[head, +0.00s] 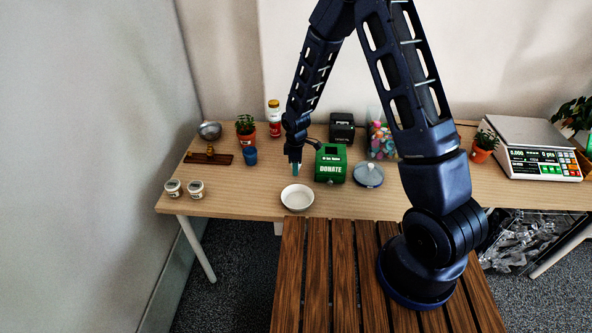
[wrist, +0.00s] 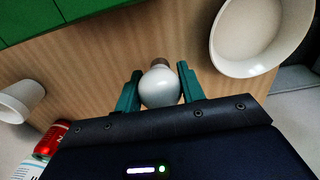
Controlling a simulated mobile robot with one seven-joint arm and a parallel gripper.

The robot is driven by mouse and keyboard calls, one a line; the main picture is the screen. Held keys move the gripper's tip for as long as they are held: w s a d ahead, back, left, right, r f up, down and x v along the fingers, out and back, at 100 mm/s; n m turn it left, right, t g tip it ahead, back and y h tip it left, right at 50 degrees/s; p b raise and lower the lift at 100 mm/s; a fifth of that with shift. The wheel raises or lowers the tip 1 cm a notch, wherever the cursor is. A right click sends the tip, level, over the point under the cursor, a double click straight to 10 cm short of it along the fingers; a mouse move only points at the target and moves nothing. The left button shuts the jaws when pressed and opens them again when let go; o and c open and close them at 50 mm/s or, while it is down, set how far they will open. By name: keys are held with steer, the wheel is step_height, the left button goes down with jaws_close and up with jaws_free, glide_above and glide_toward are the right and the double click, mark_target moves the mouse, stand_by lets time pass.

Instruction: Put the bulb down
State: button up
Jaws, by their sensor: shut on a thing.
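In the wrist view, a white light bulb (wrist: 159,87) with a metal screw base sits between the two teal fingers of my gripper (wrist: 160,90), which is shut on it. In the head view, my gripper (head: 296,169) points down above the wooden table (head: 235,187), behind the white bowl and left of the green donate box. The bulb cannot be made out in the head view. I cannot tell whether the bulb touches the table.
A white bowl (head: 297,198) stands at the table's front edge. A green donate box (head: 331,163) is close on the right, with a lidded dish (head: 368,174) beyond it. A blue cup (head: 250,156) and potted plant (head: 245,130) stand left. Bare table lies between cup and bowl.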

steer(key=shift+f, duration=1.15)
steer(key=shift+f, duration=0.15)
steer(key=o, duration=0.8)
